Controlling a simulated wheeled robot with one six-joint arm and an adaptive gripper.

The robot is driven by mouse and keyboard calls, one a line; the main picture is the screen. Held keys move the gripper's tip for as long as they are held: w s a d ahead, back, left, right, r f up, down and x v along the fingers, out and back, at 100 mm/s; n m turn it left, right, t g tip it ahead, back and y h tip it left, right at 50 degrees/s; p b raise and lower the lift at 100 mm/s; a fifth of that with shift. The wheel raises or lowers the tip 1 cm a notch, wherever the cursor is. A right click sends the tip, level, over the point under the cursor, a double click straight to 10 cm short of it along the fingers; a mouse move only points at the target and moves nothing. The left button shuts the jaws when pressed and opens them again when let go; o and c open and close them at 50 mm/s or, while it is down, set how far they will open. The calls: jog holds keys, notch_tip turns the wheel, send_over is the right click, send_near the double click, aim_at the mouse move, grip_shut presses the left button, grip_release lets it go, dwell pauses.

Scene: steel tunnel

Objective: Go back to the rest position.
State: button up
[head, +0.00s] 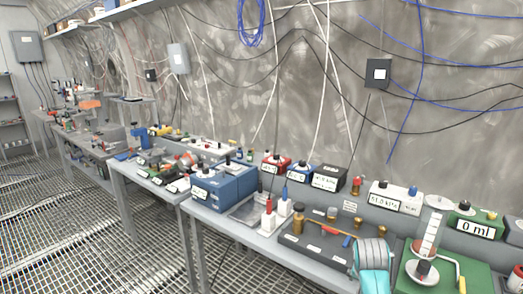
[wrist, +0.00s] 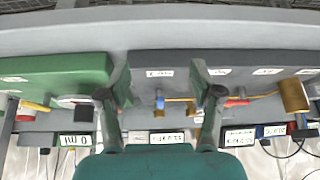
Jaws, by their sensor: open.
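My gripper (wrist: 160,78) is open and empty in the wrist view, with two dark fingers apart and its teal body at the bottom edge. Its fingers show over the front part of a dark grey board (wrist: 232,65) and the edge of a green base (wrist: 55,75); I cannot tell the height above them. In the head view a ribbed grey and teal part, seemingly of my arm, covers the right end of the dark board (head: 312,248). The fingers do not show clearly there.
The green base (head: 472,278) carries a graduated cylinder (head: 429,234). Brass posts stand on the dark board. Behind are a 0 ml display box (head: 474,223), a white meter (head: 394,198) and a black meter (head: 328,179). Blue boxes (head: 222,187) stand left. Grated floor (head: 90,250) lies clear beside the benches.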

jog(key=s+a+f+n+t+y, duration=0.1)
jog(key=s+a+f+n+t, duration=0.15)
jog(key=s+f, duration=0.7)
jog(key=s+a+f+n+t, duration=0.1)
jog(key=s+a+f, duration=0.3)
jog(key=s+f, duration=0.55)
jog(key=s+a+n+t, duration=0.1)
jog(key=s+a+t, duration=0.2)
jog(key=s, duration=1.3)
jog(key=s+a+r+n+t+y, duration=0.2)
jog(key=s+r+t, duration=0.1)
jog(key=s+r, duration=1.5)
jog(key=s, duration=0.3)
jog(key=shift+a, duration=0.35)
